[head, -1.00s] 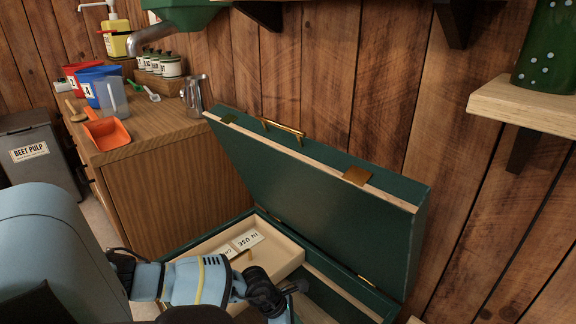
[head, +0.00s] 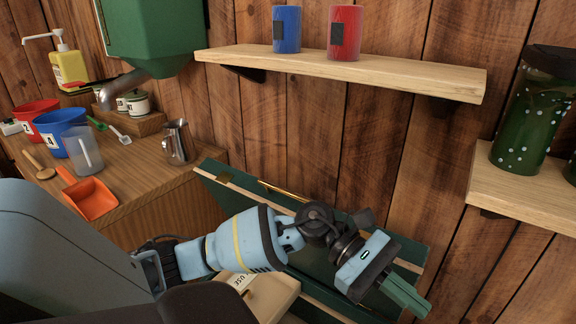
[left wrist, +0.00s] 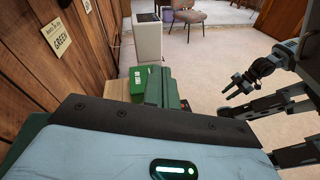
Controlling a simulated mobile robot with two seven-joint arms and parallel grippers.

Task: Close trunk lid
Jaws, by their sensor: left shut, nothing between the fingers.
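The green trunk lid (head: 222,187) stands open, tilted up near the plank wall, with pale wood edging and brass fittings. My left forearm and wrist cover much of it in the head view. The trunk's pale inner tray (head: 270,296) shows below, partly hidden by my arm. My left gripper (head: 415,301) is shut and empty, in front of the lid's right end; I cannot tell whether it touches the lid. Its green fingers also show in the left wrist view (left wrist: 162,88). My right gripper (left wrist: 235,86) shows there at the right, its fingers apart and empty.
A wall shelf (head: 340,73) with blue and red cups is above the lid. Another shelf (head: 525,200) with green jars is at right. A counter (head: 125,185) with a scoop and pitcher is at left. The left wrist view shows open floor (left wrist: 215,70).

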